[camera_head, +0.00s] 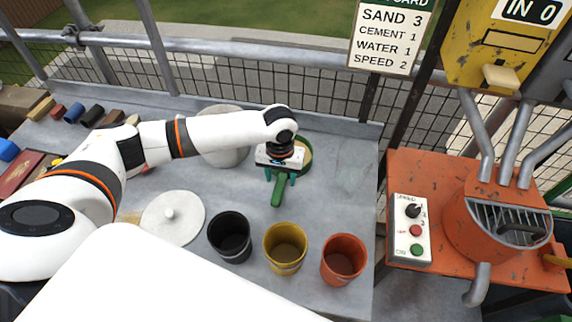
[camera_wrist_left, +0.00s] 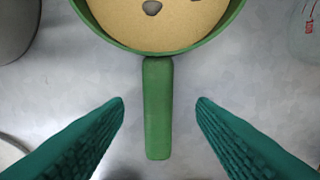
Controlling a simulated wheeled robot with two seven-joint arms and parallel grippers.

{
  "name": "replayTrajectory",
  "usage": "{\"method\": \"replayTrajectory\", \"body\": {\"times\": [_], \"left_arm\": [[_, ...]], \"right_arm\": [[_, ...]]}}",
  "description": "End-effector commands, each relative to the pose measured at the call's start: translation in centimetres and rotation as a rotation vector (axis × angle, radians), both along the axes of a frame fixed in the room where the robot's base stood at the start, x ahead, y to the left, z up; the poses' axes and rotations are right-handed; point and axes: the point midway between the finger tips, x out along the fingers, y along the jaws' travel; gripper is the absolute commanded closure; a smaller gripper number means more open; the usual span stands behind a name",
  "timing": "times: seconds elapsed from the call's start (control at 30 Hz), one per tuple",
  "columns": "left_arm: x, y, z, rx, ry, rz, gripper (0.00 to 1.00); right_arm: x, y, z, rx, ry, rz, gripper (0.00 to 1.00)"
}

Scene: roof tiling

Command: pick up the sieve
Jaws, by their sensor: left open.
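The sieve has a green handle (camera_head: 278,190) and a round green rim around a tan mesh (camera_head: 306,155). It lies on the grey table, partly hidden by my left gripper in the head view. In the left wrist view the sieve's rim (camera_wrist_left: 238,12) is at the top, and its handle (camera_wrist_left: 158,108) points down between my fingers. A few dark lumps lie on the tan surface. My left gripper (camera_head: 281,177) is open, and it also shows in the left wrist view (camera_wrist_left: 160,102) with one finger on each side of the handle, both apart from it. My right gripper is not in view.
Black (camera_head: 230,238), yellow (camera_head: 285,248) and orange (camera_head: 343,260) buckets stand in front of the sieve. A white lid (camera_head: 172,218) lies to the left, and a grey pot (camera_head: 226,156) stands just left of the sieve. The orange mixer (camera_head: 497,230) is at the right.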

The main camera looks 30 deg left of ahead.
Motion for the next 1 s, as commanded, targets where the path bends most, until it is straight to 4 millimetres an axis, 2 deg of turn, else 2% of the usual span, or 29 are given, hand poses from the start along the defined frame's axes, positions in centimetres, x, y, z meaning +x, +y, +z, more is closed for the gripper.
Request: {"method": "replayTrajectory", "body": {"times": [0.1, 0.23, 0.5, 0.57, 0.8, 0.83, 1.0], "left_arm": [[-0.2, 0.3, -1.8, 0.003, 0.004, 0.001, 0.49], [-0.1, 0.1, -3.4, 0.000, 0.002, 0.000, 0.49], [-0.1, 0.2, -3.8, 0.001, 0.000, -0.002, 0.49], [-0.1, 0.2, -3.8, 0.000, 0.000, -0.001, 0.56], [-0.1, 0.2, -3.8, 0.001, 0.000, -0.001, 0.95], [-0.1, 0.2, -3.8, 0.001, 0.000, -0.001, 0.97], [-0.1, 0.2, -3.7, 0.000, -0.001, -0.001, 0.97]], "right_arm": [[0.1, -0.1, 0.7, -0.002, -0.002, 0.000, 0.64], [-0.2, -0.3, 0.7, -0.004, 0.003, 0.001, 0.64], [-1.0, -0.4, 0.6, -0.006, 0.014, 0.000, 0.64], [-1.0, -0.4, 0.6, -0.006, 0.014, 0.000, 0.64], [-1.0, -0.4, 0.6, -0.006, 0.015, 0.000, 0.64], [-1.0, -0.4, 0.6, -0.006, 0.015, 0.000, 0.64], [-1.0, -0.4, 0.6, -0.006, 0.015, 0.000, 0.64]]}}
